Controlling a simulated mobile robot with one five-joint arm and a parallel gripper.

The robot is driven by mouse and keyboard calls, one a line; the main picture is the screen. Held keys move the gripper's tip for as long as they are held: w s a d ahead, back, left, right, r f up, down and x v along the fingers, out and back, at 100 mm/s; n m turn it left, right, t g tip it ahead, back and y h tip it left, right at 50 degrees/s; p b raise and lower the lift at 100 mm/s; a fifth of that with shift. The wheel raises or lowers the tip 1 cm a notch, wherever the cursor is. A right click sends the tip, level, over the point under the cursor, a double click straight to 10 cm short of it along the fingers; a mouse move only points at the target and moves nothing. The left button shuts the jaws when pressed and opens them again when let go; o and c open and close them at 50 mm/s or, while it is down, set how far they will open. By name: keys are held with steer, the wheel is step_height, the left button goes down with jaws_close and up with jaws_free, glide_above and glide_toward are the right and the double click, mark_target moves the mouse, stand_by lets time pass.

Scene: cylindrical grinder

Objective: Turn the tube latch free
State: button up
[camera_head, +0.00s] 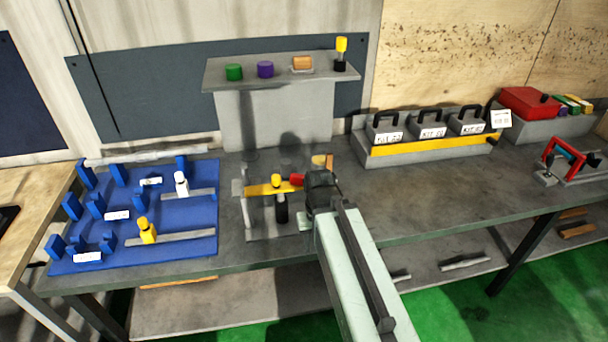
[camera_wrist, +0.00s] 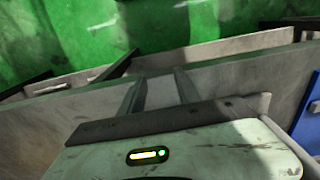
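A grey fixture (camera_head: 254,222) stands mid-bench in the head view. A yellow bar (camera_head: 262,189) lies across it, with a red end piece (camera_head: 297,180) at its right; this looks like the tube latch, though I cannot be sure. A black cylinder (camera_head: 281,209) stands upright below the bar. My gripper (camera_head: 318,186) is just right of the red piece; touching or apart, I cannot tell. In the wrist view my gripper's two fingers (camera_wrist: 160,92) stand apart with a gap between them. No red or yellow part shows there.
Left is a blue board (camera_head: 200,230) with blue posts. Behind the fixture, a grey raised shelf (camera_head: 225,78) holds coloured pieces. Behind right is a rack of labelled kit boxes (camera_head: 430,148). A red-handled frame (camera_head: 565,158) stands far right. The bench front right of my arm is clear.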

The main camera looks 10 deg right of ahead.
steer(key=o, duration=1)
steer(key=shift+m, duration=0.3)
steer(key=r+p, duration=0.1)
steer(key=w+r+p, duration=0.2)
steer(key=r+p, duration=0.1)
steer(key=shift+o, duration=0.8)
steer(key=shift+m, duration=0.4)
steer(key=w+r+p, duration=0.1)
steer(key=r+p, duration=0.2)
steer(key=w+r+p, duration=0.1)
steer(key=shift+w+d+r, duration=0.3)
steer(key=shift+w, duration=0.05)
steer(key=w+r+m+p, duration=0.1)
steer(key=w+r+p, duration=0.2)
steer(key=r+p, duration=0.1)
steer(key=w+r+m+p, duration=0.1)
steer(key=w+r+p, duration=0.2)
steer(key=r+p, duration=0.2)
steer(key=w+r+m+p, duration=0.1)
steer(key=w+r+p, duration=0.2)
steer(key=r+p, duration=0.1)
steer(key=shift+w+a+r+p, duration=0.2)
steer(key=shift+w+r+p, duration=0.15)
steer(key=shift+p, duration=0.2)
steer(key=shift+m, duration=0.3)
step_height(320, 180, down, 8)
steer(key=b, duration=0.8)
steer(key=shift+f, duration=0.25)
steer(key=shift+r, duration=0.1)
